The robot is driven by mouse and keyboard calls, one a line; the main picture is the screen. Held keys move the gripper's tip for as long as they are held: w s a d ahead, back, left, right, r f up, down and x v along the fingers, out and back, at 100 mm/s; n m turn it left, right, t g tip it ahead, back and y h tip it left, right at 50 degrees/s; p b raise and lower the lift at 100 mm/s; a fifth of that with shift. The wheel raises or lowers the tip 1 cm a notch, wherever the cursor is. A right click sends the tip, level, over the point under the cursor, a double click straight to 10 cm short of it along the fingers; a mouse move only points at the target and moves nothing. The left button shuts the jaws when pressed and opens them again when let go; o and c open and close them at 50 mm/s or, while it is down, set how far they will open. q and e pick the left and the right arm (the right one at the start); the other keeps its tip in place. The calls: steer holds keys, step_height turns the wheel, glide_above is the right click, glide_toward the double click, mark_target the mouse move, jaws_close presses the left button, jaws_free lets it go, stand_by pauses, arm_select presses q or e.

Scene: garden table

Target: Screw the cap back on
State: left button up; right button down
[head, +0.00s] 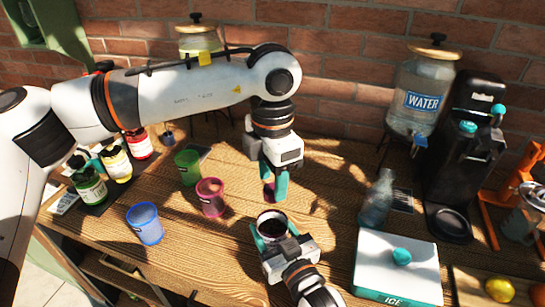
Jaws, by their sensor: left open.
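My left gripper (274,188) points down with its teal fingers apart, above and just behind an open dark jar (271,224). A small purple piece (268,194), which looks like the cap, shows between or just behind these fingertips. I cannot tell whether they touch it. The jar has a round open mouth with a pale rim and a dark inside. My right gripper (275,234) comes from the bottom edge. Its teal fingers sit on either side of the jar and appear closed on it. The lower part of the jar is hidden by this gripper.
Blue (145,223), red (210,197) and green (188,166) cups stand to the left. Several lidded jars stand farther left. A glass bottle (377,200) and a white ice box (398,265) stand to the right. A water dispenser (422,90) and black machine (468,150) stand behind.

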arm_select(q)
steer(key=shift+f, duration=0.8)
steer(key=shift+c, duration=0.4)
steer(key=c, duration=0.9)
steer(key=shift+c, duration=0.2)
steer(key=o, duration=1.2)
steer(key=shift+r, duration=0.15)
step_height(320, 180, up, 12)
steer(key=shift+f, duration=0.1)
